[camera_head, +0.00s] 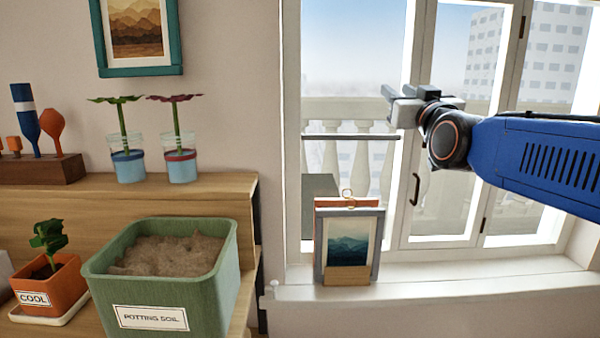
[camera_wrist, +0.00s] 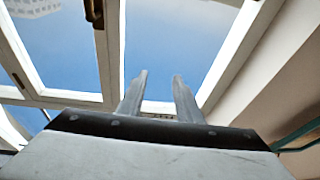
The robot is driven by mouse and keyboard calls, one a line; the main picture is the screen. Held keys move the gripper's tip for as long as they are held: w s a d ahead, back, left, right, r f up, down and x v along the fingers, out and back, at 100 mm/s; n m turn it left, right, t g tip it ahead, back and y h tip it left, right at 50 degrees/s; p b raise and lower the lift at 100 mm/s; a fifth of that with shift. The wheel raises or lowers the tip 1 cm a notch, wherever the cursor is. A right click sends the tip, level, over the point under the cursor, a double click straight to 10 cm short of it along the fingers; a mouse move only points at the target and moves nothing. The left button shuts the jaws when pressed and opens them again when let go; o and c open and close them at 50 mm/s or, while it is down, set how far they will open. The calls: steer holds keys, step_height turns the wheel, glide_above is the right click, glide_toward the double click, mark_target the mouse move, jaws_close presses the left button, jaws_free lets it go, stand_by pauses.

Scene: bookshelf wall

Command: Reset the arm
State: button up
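My gripper (camera_head: 390,108) is raised in front of the window in the head view, at the end of my blue arm that reaches in from the right. Its fingers point left. In the wrist view the two grey fingers (camera_wrist: 158,97) stand apart with a gap between them. Nothing is held between them. The window glass and frame show behind the fingers.
The window sill (camera_head: 450,277) below holds a framed mountain picture (camera_head: 349,240). A wooden shelf on the left carries a green potting soil bin (camera_head: 205,290), an orange plant pot (camera_head: 50,285) and two flower glasses (camera_head: 128,167). A teal-framed picture (camera_head: 175,40) hangs above.

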steer(key=s+d+f+g, duration=0.1)
steer(key=s+f+g, duration=0.2)
steer(key=f, duration=0.5)
steer(key=s+d+f+g+h, duration=0.15)
steer(key=s+f, duration=0.25)
steer(key=f, duration=0.4)
steer(key=s+f+g+y, duration=0.1)
steer(key=s+f+g, duration=0.2)
steer(key=f, duration=0.5)
steer(key=s+d+f+m+g+h, duration=0.1)
steer(key=s+d+f+g, duration=0.3)
steer(key=s+f, duration=1.6)
steer(key=g, duration=0.4)
steer(key=shift+s+m+h, duration=0.2)
steer(key=shift+m+h, duration=0.15)
steer(key=shift+m, duration=0.05)
